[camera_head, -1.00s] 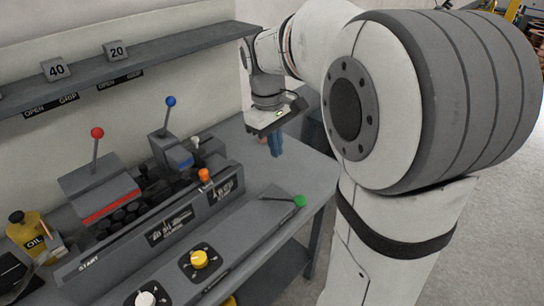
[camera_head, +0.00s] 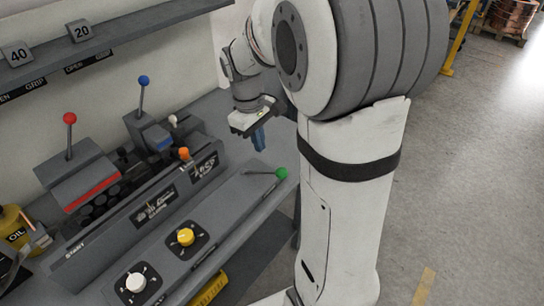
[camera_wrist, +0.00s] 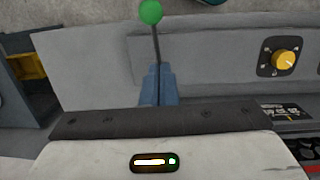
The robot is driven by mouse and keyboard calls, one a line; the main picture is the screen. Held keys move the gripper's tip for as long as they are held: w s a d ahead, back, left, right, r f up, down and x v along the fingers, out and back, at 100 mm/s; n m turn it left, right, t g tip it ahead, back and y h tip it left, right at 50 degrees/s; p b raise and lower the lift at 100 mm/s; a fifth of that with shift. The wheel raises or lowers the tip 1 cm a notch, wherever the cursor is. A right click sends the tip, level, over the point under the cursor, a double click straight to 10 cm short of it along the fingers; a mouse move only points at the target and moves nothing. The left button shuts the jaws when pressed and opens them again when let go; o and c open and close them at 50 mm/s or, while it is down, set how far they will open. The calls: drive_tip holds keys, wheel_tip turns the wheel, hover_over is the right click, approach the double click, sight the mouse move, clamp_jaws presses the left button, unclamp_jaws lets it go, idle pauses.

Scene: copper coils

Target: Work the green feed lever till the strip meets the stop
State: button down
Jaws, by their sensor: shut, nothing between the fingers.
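The green-knobbed feed lever (camera_head: 281,173) lies low at the right end of the sloped machine front, its arm pointing right in the head view. Its green ball also shows at the top of the wrist view (camera_wrist: 151,12), with the dark rod running down toward my fingers. My gripper (camera_head: 259,139) has blue fingers pointing down, shut and empty, above and behind the lever in the head view. In the wrist view my fingers (camera_wrist: 158,84) overlap the rod's lower end; I cannot tell whether they touch. I cannot make out the strip or its stop.
Red-knobbed (camera_head: 70,118) and blue-knobbed (camera_head: 144,81) levers stand up on the machine, with an orange knob (camera_head: 183,153) nearer. Yellow (camera_head: 186,237) and white (camera_head: 135,282) dials sit on the front. An oil can (camera_head: 14,232) stands left. A shelf (camera_head: 120,33) runs above.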

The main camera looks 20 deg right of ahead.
drive_tip(key=s+f, duration=0.1)
drive_tip(key=s+d+f, duration=0.1)
drive_tip(key=f, duration=0.1)
drive_tip(key=d+f, duration=0.1)
drive_tip(key=shift+s+d+f+p, duration=0.2)
drive_tip(key=shift+s+f+p, duration=0.1)
drive_tip(key=shift+s+p, duration=0.1)
